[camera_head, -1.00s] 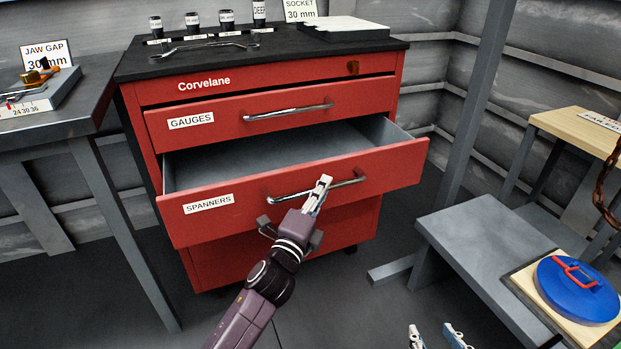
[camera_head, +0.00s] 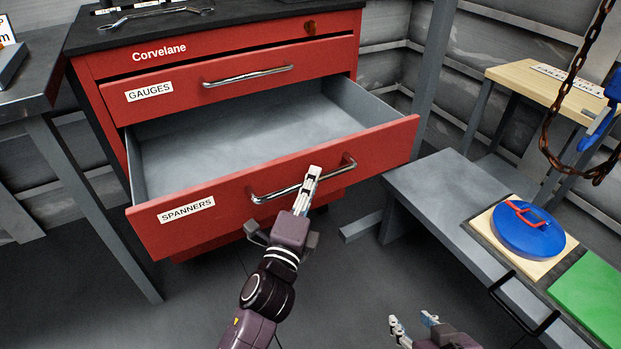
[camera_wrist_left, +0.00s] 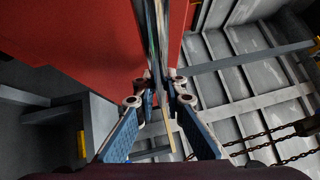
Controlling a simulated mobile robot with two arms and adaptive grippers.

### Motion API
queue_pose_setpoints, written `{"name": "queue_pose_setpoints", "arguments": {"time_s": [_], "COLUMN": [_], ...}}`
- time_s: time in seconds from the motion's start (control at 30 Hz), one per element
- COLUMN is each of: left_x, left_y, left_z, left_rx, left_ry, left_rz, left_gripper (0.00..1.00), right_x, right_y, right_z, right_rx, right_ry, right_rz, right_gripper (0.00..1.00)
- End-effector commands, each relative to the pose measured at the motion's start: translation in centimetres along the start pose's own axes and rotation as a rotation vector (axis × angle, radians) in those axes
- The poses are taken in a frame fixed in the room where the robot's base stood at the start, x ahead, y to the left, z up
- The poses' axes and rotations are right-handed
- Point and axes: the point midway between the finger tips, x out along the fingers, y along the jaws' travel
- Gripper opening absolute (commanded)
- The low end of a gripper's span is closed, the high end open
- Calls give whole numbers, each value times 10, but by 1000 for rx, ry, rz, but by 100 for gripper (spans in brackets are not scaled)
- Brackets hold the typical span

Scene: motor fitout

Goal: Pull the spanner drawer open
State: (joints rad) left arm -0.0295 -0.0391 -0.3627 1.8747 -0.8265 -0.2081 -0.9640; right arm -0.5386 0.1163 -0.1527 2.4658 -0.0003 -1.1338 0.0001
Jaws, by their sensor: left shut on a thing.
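The spanner drawer (camera_head: 230,222), red with a "SPANNERS" label, stands well out from the red cabinet. Its grey inside (camera_head: 250,130) shows bare in the part I can see. My left gripper (camera_head: 312,174) is shut on the drawer's chrome bar handle (camera_head: 275,193), right of the handle's middle. In the left wrist view the fingers (camera_wrist_left: 160,95) close around the bar, with the red drawer front at upper left. My right gripper (camera_head: 412,322) is low in the head view, its two fingers apart, with nothing seen between them.
The gauges drawer (camera_head: 180,92) above is closed. A spanner (camera_head: 150,16) lies on the black cabinet top. At right stands a grey bench (camera_head: 430,190) with a blue round lid (camera_head: 528,232) and a green mat (camera_head: 590,295). A chain (camera_head: 550,130) hangs at upper right.

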Motion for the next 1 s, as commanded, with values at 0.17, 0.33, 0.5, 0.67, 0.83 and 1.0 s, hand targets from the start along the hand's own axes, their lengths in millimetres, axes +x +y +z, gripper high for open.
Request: {"name": "queue_pose_setpoints", "arguments": {"time_s": [0.17, 0.33, 0.5, 0.67, 0.83, 1.0], "left_x": [0, 0, 0, -11, -42, -76], "left_y": [1, 1, 1, 2, 3, 2], "left_z": [0, 0, 0, 0, 0, 0], "left_rx": [0, 0, 0, 0, -1, -2], "left_ry": [1, 1, 0, 1, 0, -1], "left_rz": [2, 1, 1, 3, 5, 6], "left_gripper": [21, 29, 29, 29, 29, 29], "right_x": [0, 0, 0, 0, 0, 0], "right_y": [0, 0, 0, 0, 0, 0], "right_z": [0, 0, -1, -1, -1, -1], "right_rx": [0, 0, 0, 0, 0, 0], "right_ry": [0, 1, 3, 3, 2, 2], "right_rz": [0, 0, 0, 0, 0, 0], "right_gripper": [40, 40, 40, 40, 40, 40]}}
